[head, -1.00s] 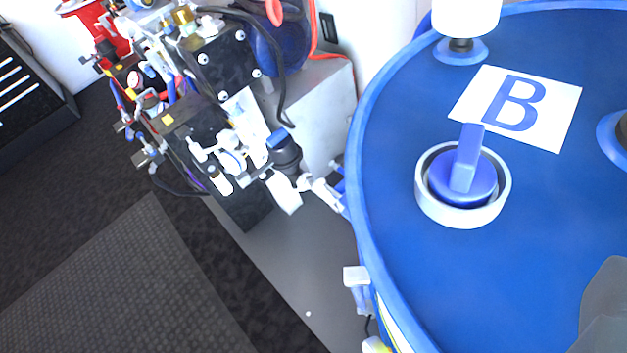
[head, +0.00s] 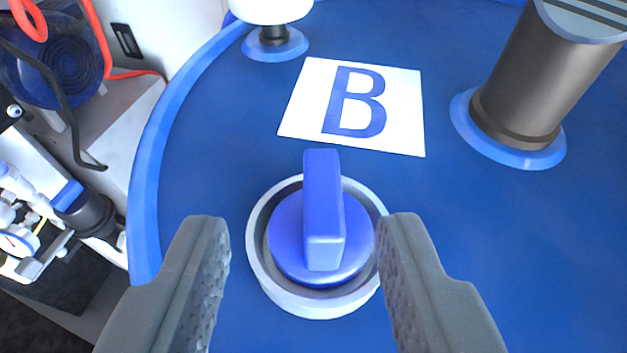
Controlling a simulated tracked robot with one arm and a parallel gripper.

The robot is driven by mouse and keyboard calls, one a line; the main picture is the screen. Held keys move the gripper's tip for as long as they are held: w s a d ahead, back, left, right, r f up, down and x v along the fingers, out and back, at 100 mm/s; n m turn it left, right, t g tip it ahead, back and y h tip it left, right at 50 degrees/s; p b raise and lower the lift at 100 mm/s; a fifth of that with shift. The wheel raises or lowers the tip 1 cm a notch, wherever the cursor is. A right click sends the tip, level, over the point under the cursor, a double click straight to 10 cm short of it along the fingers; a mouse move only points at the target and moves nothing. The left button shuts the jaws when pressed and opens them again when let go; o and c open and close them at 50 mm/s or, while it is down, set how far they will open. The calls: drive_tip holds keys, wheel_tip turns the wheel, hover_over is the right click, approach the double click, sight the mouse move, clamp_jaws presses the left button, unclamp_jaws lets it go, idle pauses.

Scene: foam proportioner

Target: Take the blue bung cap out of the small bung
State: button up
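The blue bung cap (head: 322,215) sits in the small bung (head: 263,262), a pale grey ring on the blue drum top (head: 230,160). The cap has a round base and an upright bar-shaped handle. My gripper (head: 305,235) is open, with one grey finger to the left of the bung and one to the right in the picture. The fingers do not appear to touch the cap; their height above the drum top is hard to tell.
A white card with a blue letter B (head: 400,110) lies behind the bung. A dark metal cylinder (head: 530,80) on a blue flange stands at the back right, and a white-topped fitting (head: 272,35) at the back. Hoses and equipment (head: 60,210) are beyond the drum's left rim.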

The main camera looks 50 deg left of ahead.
sight(318, 219)
drive_tip(key=shift+w+a+f, duration=0.1)
drive_tip(key=shift+w+a, duration=0.2)
drive_tip(key=shift+a, duration=0.05)
drive_tip(key=shift+w+a+f, duration=1.05)
drive_tip(key=shift+w+f, duration=0.1)
drive_tip(key=shift+f, duration=0.1)
drive_tip(key=shift+w+a+f, duration=0.25)
drive_tip(key=shift+w+a, duration=0.2)
drive_tip(key=shift+a, duration=0.05)
clamp_jaws()
